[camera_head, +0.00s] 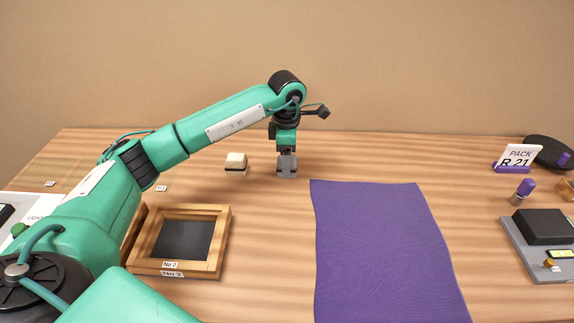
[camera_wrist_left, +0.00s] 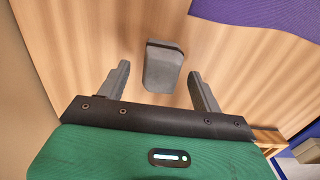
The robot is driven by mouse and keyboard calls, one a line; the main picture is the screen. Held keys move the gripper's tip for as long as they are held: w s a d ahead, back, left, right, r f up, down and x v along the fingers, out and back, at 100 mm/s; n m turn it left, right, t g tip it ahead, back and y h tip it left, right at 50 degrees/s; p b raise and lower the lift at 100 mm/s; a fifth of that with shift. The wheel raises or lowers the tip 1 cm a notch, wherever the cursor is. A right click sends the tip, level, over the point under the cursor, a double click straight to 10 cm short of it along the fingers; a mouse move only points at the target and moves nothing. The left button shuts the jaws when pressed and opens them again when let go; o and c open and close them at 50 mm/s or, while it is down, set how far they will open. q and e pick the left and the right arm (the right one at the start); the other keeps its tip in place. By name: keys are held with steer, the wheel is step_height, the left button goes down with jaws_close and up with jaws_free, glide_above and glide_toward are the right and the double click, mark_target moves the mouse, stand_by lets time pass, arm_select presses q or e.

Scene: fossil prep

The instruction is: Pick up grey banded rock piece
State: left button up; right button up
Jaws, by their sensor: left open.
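The grey banded rock piece (camera_wrist_left: 163,68) is a small grey block with a dark band near one end. In the left wrist view it shows between and just beyond the two fingertips of my left gripper (camera_wrist_left: 158,70), with a gap on each side. In the head view the rock (camera_head: 287,170) is on the table directly under my left gripper (camera_head: 287,155), which points straight down. The gripper is open and its fingers partly hide the rock. How far the fingertips reach down beside it is hard to tell. My right gripper is not in view.
A cream block with a dark band (camera_head: 236,160) stands to the left. A wooden tray marked No 2 (camera_head: 222,240) lies nearer. A purple cloth (camera_head: 385,245) covers the table's middle right. A grey scale (camera_head: 520,255) and a PACK R 21 sign (camera_head: 518,157) are far right.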

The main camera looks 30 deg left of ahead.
arm_select(q)
steer(key=shift+f, duration=1.55)
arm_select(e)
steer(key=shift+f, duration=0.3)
arm_select(q)
steer(key=shift+d, duration=0.1)
steer(key=shift+c, duration=0.5)
steer(key=c, duration=1.2)
steer(key=shift+o, duration=0.2)
steer(key=shift+r, duration=0.15)
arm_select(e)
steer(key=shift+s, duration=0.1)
